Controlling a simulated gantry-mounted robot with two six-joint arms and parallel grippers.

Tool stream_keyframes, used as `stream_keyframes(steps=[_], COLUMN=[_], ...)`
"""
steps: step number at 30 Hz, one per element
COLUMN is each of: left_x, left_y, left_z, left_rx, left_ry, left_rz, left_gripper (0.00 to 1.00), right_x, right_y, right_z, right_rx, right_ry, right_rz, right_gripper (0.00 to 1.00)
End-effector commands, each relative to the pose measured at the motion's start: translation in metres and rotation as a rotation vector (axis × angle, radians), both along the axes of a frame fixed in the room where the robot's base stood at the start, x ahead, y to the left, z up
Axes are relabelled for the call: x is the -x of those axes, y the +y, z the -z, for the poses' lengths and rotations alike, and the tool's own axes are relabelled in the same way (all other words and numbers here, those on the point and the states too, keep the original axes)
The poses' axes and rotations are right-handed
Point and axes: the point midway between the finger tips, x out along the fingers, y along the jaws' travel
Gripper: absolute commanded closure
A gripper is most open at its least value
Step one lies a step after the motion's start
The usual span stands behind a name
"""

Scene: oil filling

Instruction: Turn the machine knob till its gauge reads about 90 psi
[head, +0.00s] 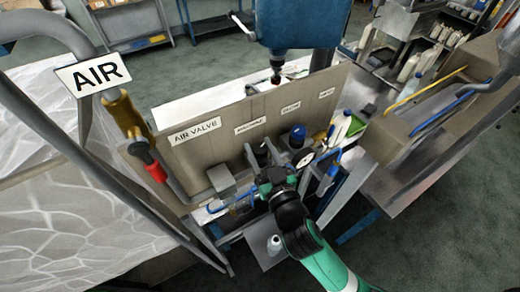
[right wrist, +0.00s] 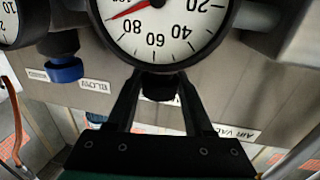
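In the right wrist view a white round gauge (right wrist: 165,50) hangs upside down, cut off at the top. Its red needle (right wrist: 132,10) points between 80 and 100, near 90. Just below the dial is a black knob (right wrist: 158,88), between the two fingers of my right gripper (right wrist: 160,82). The fingers appear closed against the knob's sides. In the head view my right gripper (head: 270,182) is at the front of the valve panel (head: 235,140), and the wrist hides the knob. My left gripper is not in view.
A second gauge (right wrist: 18,22) and a blue knob (right wrist: 65,72) are beside the first gauge. The air hose fitting with a red part (head: 155,172) hangs left of the panel. A blue machine (head: 300,22) stands behind, and a bench (head: 420,165) on the right.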

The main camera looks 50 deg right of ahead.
Motion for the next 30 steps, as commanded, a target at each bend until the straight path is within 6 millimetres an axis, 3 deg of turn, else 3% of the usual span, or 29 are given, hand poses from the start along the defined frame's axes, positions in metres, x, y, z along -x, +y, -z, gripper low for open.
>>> stream_keyframes(steps=[1, 4, 5, 16, 23, 27, 30], left_x=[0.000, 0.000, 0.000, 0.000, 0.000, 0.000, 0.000], left_y=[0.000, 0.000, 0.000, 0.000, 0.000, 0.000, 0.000], left_z=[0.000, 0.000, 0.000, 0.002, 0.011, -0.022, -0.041], left_rx=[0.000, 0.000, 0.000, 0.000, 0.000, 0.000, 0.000], left_ry=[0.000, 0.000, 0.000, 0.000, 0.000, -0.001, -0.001], left_rz=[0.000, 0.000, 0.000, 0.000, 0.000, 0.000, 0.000], left_gripper=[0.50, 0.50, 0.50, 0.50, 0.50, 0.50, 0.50], right_x=[0.000, 0.000, 0.000, 0.007, 0.051, 0.083, 0.091], right_y=[0.000, 0.000, 0.000, 0.004, 0.026, 0.041, 0.045], right_z=[0.001, 0.000, 0.000, 0.001, 0.003, -0.008, -0.007], right_rx=[-0.001, 0.001, 0.001, 0.001, 0.002, 0.006, 0.001], right_ry=[0.002, 0.000, 0.000, 0.000, 0.000, 0.007, 0.012], right_rz=[0.000, 0.000, 0.000, -0.003, -0.008, -0.009, 0.000], right_gripper=[0.38, 0.20, 0.19, 0.19, 0.19, 0.19, 0.19])
